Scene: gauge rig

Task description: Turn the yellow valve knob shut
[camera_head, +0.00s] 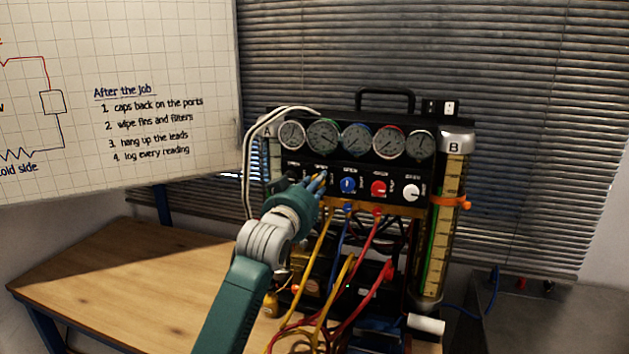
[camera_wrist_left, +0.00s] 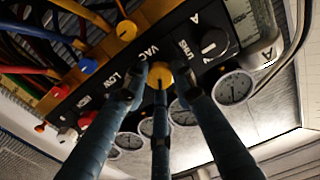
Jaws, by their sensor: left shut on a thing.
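The yellow valve knob (camera_wrist_left: 160,75) is on the black panel of the gauge rig, next to the label VAC in the left wrist view. My left gripper (camera_wrist_left: 160,92) is shut on it, with its blue-grey fingers around the knob. In the head view my left gripper (camera_head: 318,183) reaches the left part of the panel from the front and hides most of the yellow knob. My right gripper is in neither view.
Beside it are a black knob (camera_wrist_left: 214,43), a blue knob (camera_head: 348,185), a red knob (camera_head: 378,188) and a white knob (camera_head: 411,192). Several gauges (camera_head: 356,139) sit above. Yellow, blue and red hoses (camera_head: 367,240) hang below. The wooden bench (camera_head: 130,280) is clear at left.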

